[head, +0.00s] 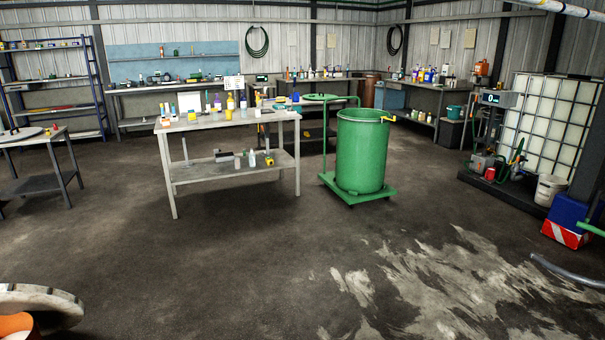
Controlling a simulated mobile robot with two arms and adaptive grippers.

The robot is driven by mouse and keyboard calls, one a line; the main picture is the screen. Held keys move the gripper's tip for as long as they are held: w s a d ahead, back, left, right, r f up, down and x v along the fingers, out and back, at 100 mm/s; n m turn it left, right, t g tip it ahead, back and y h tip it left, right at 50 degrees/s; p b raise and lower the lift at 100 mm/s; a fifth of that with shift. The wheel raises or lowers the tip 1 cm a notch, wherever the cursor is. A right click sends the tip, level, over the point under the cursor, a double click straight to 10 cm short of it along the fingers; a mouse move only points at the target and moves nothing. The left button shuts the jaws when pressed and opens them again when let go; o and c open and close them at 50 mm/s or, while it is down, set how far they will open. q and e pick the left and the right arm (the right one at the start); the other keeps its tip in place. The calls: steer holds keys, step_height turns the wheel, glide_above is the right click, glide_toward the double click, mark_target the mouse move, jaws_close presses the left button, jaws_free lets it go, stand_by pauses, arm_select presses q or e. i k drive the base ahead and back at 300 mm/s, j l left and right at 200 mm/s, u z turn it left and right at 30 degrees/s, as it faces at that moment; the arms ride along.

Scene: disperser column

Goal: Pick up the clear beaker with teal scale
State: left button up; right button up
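I cannot make out the clear beaker with teal scale for certain at this distance. Many small bottles and containers stand on the grey workbench (225,122) left of centre. Among them are a pale, whitish container (190,103) and yellow bottles (230,104); their markings are too small to read. A few more small items sit on its lower shelf (205,173). Neither of my grippers is in view.
A green drum (362,155) stands on a green wheeled base right of the workbench. A side table (40,137) is at left, and more benches line the back wall. A white caged tank (545,120) stands at right. The concrete floor (230,255) in front is open.

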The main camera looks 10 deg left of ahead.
mark_target(244, 112)
steer(key=i+j+u, duration=0.2)
steer(key=i+j, duration=0.2)
steer(key=i+j+u, duration=0.15)
steer(key=i+j, duration=0.15)
steer(key=i, duration=0.25)
steer(key=i+j+u, duration=0.2)
steer(key=i, duration=0.3)
steer(key=i+j+u, duration=0.2)
steer(key=i, duration=0.35)
steer(key=i+z, duration=0.15)
steer(key=i, duration=0.6)
steer(key=i+z, duration=0.2)
steer(key=i, duration=0.5)
steer(key=i+j+z, duration=0.15)
steer(key=i, duration=0.6)
steer(key=i+l+u, duration=0.1)
steer(key=i, duration=0.45)
steer(key=i+l+u, duration=0.15)
steer(key=i, duration=0.4)
steer(key=i+l+u, duration=0.2)
steer(key=u, duration=0.15)
steer(key=i+l+u, duration=0.15)
steer(key=u, duration=0.2)
steer(key=l, duration=0.1)
